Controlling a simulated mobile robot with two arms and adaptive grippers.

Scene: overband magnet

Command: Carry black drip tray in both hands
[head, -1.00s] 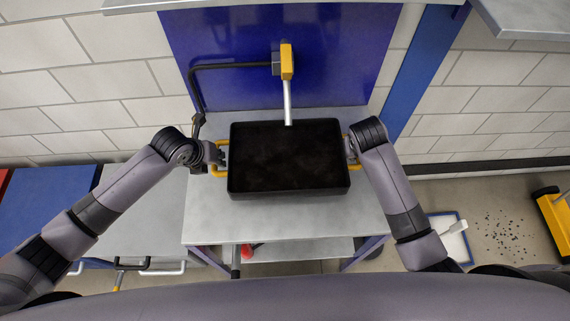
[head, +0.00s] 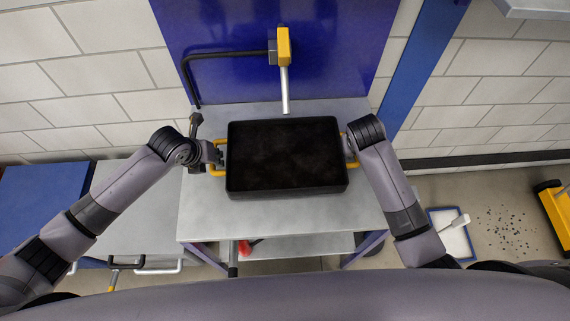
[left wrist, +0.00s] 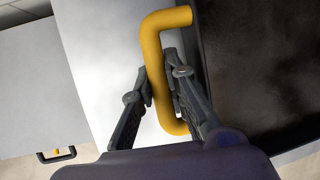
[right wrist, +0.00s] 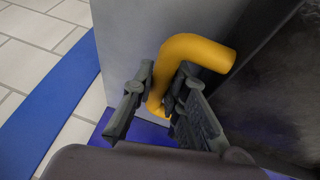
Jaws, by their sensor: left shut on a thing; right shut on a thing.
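The black drip tray (head: 285,155) is a wide rectangular tray with a dark, stained inside and a yellow handle at each short side. In the head view it is level over the grey table (head: 290,220); I cannot tell whether it touches the top. My left gripper (head: 216,157) is shut on the left yellow handle, which shows between its fingers in the left wrist view (left wrist: 158,75). My right gripper (head: 350,150) is at the right handle, mostly hidden by its arm in the head view; the right wrist view shows its fingers around the yellow bar (right wrist: 165,85).
A yellow-headed fixture (head: 284,50) with a pale rod stands behind the tray before a blue panel (head: 340,50). A black bent pipe (head: 225,55) runs beside it. On the floor at right are a white dustpan-like tray (head: 455,240), dark scattered bits (head: 508,230) and a yellow object (head: 555,215).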

